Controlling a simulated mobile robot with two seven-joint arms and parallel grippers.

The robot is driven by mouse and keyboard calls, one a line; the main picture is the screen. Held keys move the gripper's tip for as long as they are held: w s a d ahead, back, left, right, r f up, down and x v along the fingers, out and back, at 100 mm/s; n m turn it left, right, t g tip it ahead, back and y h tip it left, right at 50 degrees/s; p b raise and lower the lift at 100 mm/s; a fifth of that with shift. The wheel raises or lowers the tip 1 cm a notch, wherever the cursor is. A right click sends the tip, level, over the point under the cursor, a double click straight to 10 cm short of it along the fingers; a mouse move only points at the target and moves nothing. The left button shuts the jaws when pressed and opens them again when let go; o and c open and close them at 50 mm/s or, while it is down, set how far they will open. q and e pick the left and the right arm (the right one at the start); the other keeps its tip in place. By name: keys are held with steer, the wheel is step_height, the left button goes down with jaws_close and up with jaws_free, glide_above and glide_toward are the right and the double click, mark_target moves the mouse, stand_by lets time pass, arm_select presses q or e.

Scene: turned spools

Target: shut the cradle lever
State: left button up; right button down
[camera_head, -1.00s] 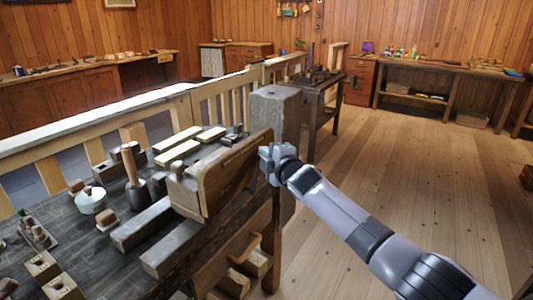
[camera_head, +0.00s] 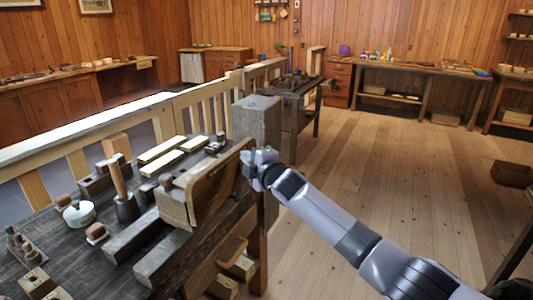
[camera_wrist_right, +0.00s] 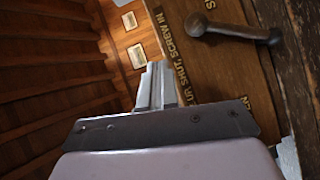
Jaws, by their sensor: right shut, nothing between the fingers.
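The cradle appears to be the wooden block and tilted board (camera_head: 218,188) at the bench's right edge in the head view. In the right wrist view, a lettered wooden panel (camera_wrist_right: 215,70) carries a dark metal lever (camera_wrist_right: 237,33) with rounded ends, at upper right. The readable lettering includes "SHUT, SCREW IN". My right gripper (camera_head: 250,167) is shut and empty beside the board's right end; its closed fingers (camera_wrist_right: 155,87) show in front of the panel in the wrist view. I cannot tell whether they touch it. My left gripper is not in view.
The dark bench (camera_head: 75,245) holds a mallet-like tool (camera_head: 122,195), a white pot (camera_head: 78,214), pale wood strips and several blocks. A grey post (camera_head: 257,130) stands just behind the gripper. Open plank floor (camera_head: 390,170) lies to the right.

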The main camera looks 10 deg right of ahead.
steer(key=s+d+r, duration=0.3)
steer(key=s+d, duration=0.1)
steer(key=s, duration=0.2)
steer(key=shift+s+r, duration=0.15)
steer(key=shift+s, duration=0.15)
stand_by(0.5)
